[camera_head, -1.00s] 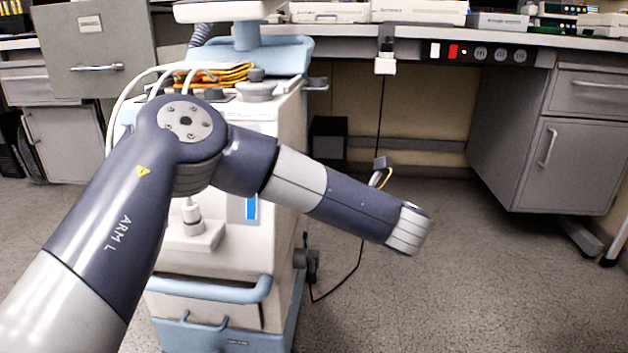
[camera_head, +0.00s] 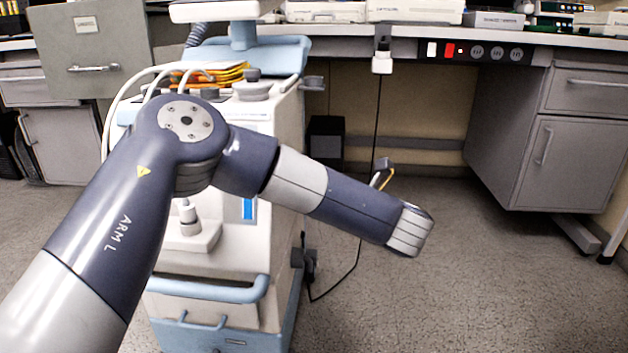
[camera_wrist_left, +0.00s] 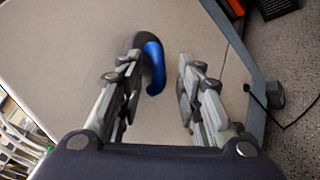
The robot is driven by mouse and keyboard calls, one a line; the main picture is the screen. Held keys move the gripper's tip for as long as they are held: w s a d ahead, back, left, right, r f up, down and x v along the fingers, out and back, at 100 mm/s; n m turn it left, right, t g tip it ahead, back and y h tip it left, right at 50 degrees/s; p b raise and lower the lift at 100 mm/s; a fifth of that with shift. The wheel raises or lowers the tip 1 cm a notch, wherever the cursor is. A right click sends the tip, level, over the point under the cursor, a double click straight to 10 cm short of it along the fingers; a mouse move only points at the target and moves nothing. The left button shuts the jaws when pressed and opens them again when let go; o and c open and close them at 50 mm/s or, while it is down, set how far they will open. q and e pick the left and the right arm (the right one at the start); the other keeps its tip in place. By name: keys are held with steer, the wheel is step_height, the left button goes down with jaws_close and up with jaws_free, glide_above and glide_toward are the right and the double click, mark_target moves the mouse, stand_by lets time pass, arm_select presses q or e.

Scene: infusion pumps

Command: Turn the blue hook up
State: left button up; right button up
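The blue hook (camera_wrist_left: 154,67) shows in the left wrist view on a pale, flat cart panel. It curves from a dark mount, with its free end toward the bottom of the picture. My left gripper (camera_wrist_left: 158,82) is open, with its two fingers apart. The hook lies between them, closer to the left finger; I cannot tell whether they touch. In the head view my left arm crosses in front of the white and light-blue cart (camera_head: 205,262), and I cannot see its gripper or the hook there. My right gripper is in neither view.
Behind the cart stands a long bench (camera_head: 420,32) with equipment on it and a grey cabinet (camera_head: 565,160) at right. A black cable (camera_head: 376,118) hangs from the bench. The speckled floor (camera_head: 470,280) right of the cart is clear.

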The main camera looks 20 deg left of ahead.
arm_select(q)
steer(key=shift+a, duration=0.2)
steer(key=v, duration=1.2)
steer(key=shift+d, duration=0.1)
